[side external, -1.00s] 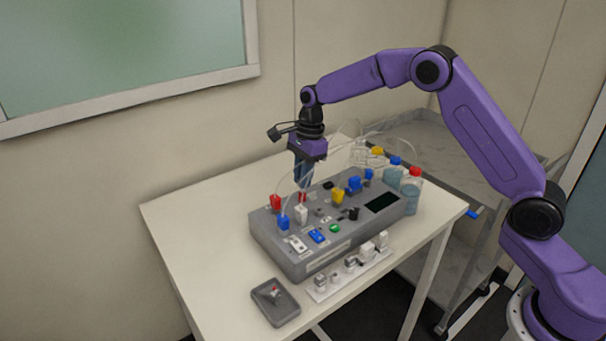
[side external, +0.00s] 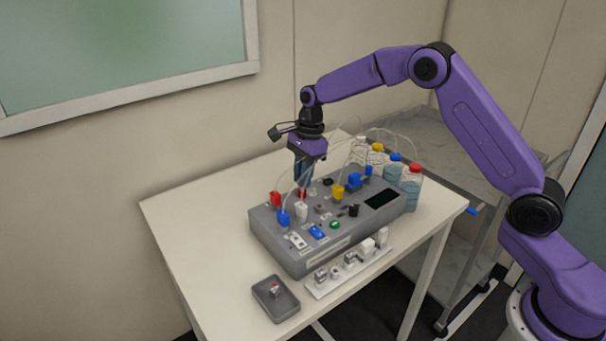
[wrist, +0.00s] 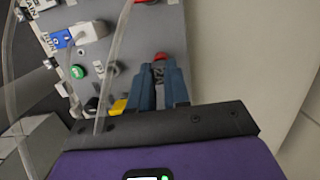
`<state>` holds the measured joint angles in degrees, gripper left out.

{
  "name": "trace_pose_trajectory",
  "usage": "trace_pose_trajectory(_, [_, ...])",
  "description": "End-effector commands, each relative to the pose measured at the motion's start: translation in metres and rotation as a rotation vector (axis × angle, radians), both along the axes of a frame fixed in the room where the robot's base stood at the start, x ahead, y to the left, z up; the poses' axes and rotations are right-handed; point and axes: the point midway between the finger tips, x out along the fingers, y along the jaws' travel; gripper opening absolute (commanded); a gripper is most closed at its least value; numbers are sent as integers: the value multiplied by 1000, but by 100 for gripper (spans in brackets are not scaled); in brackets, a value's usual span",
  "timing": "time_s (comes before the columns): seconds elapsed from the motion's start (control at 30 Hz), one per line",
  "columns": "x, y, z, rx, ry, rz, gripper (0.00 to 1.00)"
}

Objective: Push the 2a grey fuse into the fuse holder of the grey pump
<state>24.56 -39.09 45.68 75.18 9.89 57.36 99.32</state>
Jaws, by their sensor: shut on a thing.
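The grey pump (side external: 283,258) is a long grey box on the white table, with coloured knobs and plugs on its top. My gripper (side external: 302,186) points down at the pump's back edge, near a red part (side external: 302,194). In the wrist view my gripper's blue-grey fingers (wrist: 159,72) are shut on a small grey piece with dark marking, apparently the grey fuse (wrist: 157,77). The fingers hide most of it. A red part (wrist: 160,57) shows right at the fingertips. The fuse holder itself is hidden, and I cannot tell whether the fuse is inside it.
A white rack (side external: 315,294) with several small grey and white blocks lies along the pump's front. A small grey tray (side external: 265,305) holds a small grey-and-red item. Several bottles (side external: 411,188) stand at the right end, with clear tubes arching over the pump. The table's left part is clear.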

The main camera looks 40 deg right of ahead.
Motion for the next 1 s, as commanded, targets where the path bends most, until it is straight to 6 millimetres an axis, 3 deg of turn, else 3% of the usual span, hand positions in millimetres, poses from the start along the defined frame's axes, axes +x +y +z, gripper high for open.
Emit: trace_pose_trajectory(1.0, [0,0,-9,0,0,0,0])
